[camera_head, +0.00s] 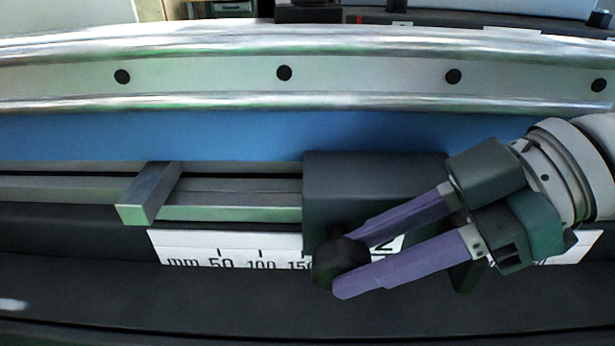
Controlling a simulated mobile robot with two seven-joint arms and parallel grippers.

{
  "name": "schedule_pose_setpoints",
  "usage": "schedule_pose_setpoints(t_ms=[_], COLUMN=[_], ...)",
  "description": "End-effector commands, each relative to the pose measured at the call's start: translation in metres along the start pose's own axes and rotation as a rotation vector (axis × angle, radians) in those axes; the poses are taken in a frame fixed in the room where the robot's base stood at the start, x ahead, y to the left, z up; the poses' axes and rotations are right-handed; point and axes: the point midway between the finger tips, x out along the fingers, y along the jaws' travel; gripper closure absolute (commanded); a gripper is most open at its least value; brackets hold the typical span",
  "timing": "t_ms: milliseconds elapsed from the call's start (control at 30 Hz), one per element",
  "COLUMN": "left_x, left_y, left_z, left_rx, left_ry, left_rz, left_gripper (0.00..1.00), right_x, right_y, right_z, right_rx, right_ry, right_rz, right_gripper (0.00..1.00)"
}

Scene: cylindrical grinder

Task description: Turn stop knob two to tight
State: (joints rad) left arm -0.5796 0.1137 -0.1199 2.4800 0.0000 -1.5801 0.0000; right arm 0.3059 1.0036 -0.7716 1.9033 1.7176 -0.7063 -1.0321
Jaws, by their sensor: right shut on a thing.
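A dark stop block (325,185) sits on the metal rail right of the picture's middle. A black knob (330,265) stands out from its lower front. It appears to be the stop knob two of the task, as part of a "2" shows on the white strip behind my fingers. My right gripper (342,270) comes in from the right with two purple fingers. It is shut on the black knob, one finger above and one below. The fingers hide the knob's right part and part of the block. My left gripper is not in view.
A metal block (149,193) sits on the rail (245,214) to the left. A white millimetre scale (200,243) runs below the rail, partly covered by my right gripper. A long metal bar with black bolts (370,75) crosses behind. The dark ledge (150,300) in front is clear.

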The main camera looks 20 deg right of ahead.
Motion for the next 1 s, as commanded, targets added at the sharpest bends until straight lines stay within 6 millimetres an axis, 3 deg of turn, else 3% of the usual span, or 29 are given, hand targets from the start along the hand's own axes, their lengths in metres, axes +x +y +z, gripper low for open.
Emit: schedule_pose_setpoints(t_ms=[200, 233, 300, 667, 1000], left_x=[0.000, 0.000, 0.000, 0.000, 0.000], left_y=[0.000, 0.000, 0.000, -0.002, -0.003], left_z=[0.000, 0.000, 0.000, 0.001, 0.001], left_rx=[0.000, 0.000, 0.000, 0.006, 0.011], left_ry=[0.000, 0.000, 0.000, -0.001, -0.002], left_rz=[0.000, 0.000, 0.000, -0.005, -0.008], left_gripper=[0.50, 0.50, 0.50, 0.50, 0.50], right_x=[0.000, 0.000, 0.000, -0.007, -0.072], right_y=[0.000, 0.000, 0.000, 0.001, 0.000], right_z=[-0.001, -0.001, -0.001, 0.001, 0.002], right_rx=[0.000, 0.000, 0.000, 0.001, 0.004], right_ry=[0.001, 0.001, 0.001, -0.002, -0.007], right_rz=[0.001, 0.001, 0.001, 0.002, 0.000], right_gripper=[1.00, 0.66, 0.58, 0.56, 0.56])
